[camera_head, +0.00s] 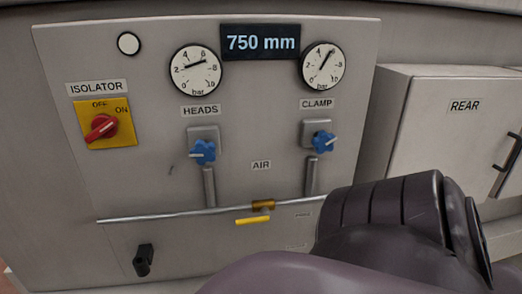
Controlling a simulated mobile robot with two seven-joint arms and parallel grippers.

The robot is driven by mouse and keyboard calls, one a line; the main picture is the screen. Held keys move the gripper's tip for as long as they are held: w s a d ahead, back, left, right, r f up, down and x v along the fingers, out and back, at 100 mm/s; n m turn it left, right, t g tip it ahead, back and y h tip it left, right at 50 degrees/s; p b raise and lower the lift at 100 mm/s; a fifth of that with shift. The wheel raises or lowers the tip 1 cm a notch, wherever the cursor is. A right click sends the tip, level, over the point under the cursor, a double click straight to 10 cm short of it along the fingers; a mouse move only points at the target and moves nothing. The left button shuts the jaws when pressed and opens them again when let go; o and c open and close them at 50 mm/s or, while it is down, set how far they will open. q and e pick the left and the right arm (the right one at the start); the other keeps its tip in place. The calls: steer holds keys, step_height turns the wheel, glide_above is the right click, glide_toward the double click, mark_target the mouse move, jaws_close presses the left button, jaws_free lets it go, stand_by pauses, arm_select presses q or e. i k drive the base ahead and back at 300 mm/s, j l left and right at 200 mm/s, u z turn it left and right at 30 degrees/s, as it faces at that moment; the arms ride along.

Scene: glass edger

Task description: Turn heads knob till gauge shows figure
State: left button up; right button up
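The heads knob (203,151) is a blue lobed knob with a pale pointer mark, on a grey block under the HEADS label (201,110). The heads gauge (195,71) above it is a white round dial in bar. Its dark needle lies nearly level, tilted up to the right; the right end points a little short of the 8, but the dial is too small for an exact reading. Both knob and gauge are unobstructed. No gripper fingers show and nothing touches the knob. A dark purple-grey arm link of mine fills the lower right.
The clamp gauge (323,66) and blue clamp knob (323,142) are to the right. A display (261,42) reads 750 mm. The red isolator switch (101,127) is at left. A horizontal pipe with a yellow-handled valve (254,220) runs below. A REAR box (450,120) projects at right.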

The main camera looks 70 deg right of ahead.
mark_target(203, 152)
steer(key=i+j+z, duration=0.1)
steer(key=z, duration=2.45)
